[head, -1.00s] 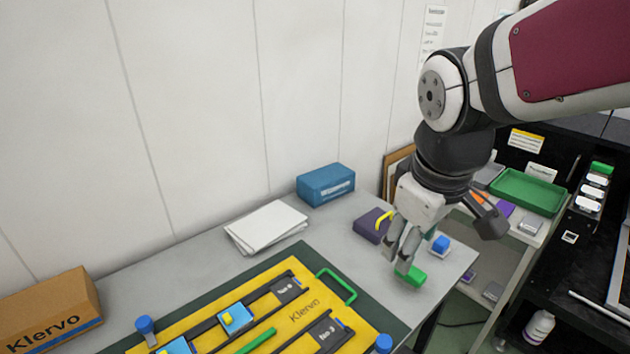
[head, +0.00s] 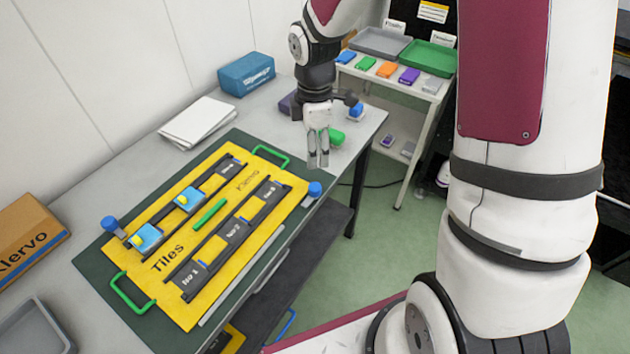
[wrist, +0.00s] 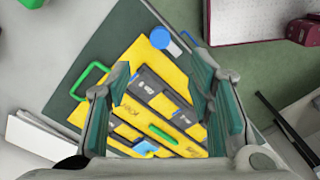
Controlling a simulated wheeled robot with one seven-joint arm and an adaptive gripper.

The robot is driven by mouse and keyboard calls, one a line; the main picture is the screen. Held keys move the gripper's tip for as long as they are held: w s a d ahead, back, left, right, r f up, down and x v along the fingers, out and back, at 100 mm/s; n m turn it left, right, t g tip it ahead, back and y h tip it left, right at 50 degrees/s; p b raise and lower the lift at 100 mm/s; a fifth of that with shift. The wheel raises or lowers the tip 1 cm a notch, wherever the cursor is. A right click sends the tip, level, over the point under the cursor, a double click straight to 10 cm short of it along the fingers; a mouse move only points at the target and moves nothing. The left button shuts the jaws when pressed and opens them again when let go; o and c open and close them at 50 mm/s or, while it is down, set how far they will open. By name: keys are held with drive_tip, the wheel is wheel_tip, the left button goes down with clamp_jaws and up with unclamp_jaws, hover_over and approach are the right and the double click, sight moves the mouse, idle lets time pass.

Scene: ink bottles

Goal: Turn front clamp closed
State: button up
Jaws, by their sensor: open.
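Two blue-knobbed clamps sit by the yellow tile board (head: 228,232): one blue clamp (head: 315,188) at its right corner near the table's front edge, and another blue clamp (head: 110,223) at its far left corner. I take the right one as the front clamp. It also shows in the wrist view (wrist: 163,39), just beyond the fingertips, with a pale strip beside it. My gripper (head: 318,164) points down above the table near this clamp, open and apart from it. In the wrist view my gripper (wrist: 158,80) frames the board with nothing between its fingers.
The board has green handles (head: 132,296) and dark tile slots. White papers (head: 197,122) and a blue box (head: 246,74) stand along the wall. A trolley with trays (head: 429,57) stands beyond the table.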

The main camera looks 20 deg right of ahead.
sight(315, 187)
wheel_tip(315, 187, down, 13)
drive_tip(key=shift+r, duration=0.15)
idle(0.4)
clamp_jaws()
